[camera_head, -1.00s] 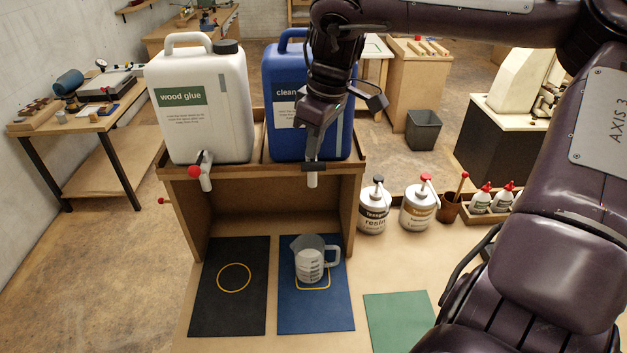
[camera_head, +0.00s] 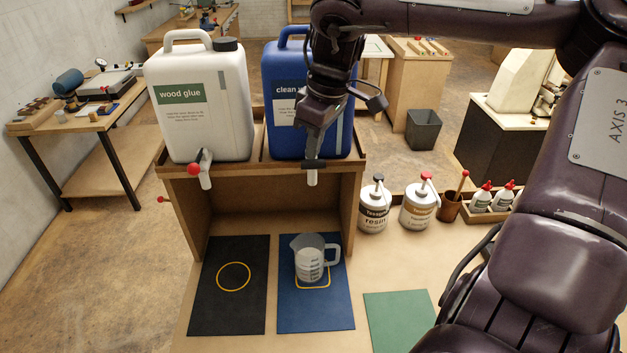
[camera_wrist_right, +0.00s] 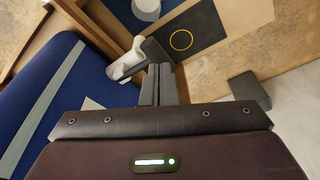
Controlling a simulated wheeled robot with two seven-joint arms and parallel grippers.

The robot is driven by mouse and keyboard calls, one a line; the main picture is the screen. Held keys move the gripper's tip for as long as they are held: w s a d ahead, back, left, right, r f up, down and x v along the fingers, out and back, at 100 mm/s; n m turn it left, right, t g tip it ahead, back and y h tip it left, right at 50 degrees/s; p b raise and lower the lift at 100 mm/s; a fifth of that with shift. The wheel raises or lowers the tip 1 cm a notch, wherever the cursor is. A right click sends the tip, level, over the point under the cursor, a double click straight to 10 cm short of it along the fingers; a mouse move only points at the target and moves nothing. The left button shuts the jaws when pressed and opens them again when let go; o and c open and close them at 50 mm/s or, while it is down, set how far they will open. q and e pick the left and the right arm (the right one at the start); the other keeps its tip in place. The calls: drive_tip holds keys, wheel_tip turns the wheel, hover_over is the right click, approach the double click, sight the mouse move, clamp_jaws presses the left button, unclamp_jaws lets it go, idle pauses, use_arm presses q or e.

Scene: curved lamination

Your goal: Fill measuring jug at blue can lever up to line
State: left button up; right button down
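The blue can (camera_head: 345,125) stands on the wooden stand at the right, beside the white can. Its pale spout (camera_head: 312,178) points down over the stand's front edge; it also shows in the right wrist view (camera_wrist_right: 127,61). My right gripper (camera_head: 314,163) is at this tap, and its fingers (camera_wrist_right: 158,72) look closed together beside the spout. The lever is hidden or cannot be told apart from the fingers. The clear measuring jug (camera_head: 308,262) stands upright on the blue mat (camera_head: 318,318) below the spout. Its liquid level is too small to tell. My left gripper is not in view.
The white wood glue can (camera_head: 190,140) with a red-knobbed tap stands left on the stand (camera_head: 270,190). A black mat (camera_head: 230,315) with a yellow ring lies empty beside the jug's mat. Resin bottles (camera_head: 375,207) stand to the right. A green mat (camera_head: 395,320) is bare.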

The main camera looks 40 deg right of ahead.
sight(314, 161)
drive_tip(key=shift+s+b+x, duration=0.15)
drive_tip(key=shift+b+x, duration=0.45)
drive_tip(key=shift+x, duration=0.2)
drive_tip(key=shift+s+b+x, duration=0.15)
drive_tip(key=shift+b+x, duration=0.4)
drive_tip(key=shift+x, duration=0.25)
drive_tip(key=shift+d, duration=0.1)
idle(4.2)
drive_tip(key=p+v, duration=0.3)
drive_tip(key=w+p+v, duration=0.1)
drive_tip(key=v, duration=0.1)
drive_tip(key=shift+r, duration=0.25)
drive_tip(key=shift+s+f, duration=0.1)
drive_tip(key=shift+s, duration=0.05)
drive_tip(key=shift+f, duration=0.1)
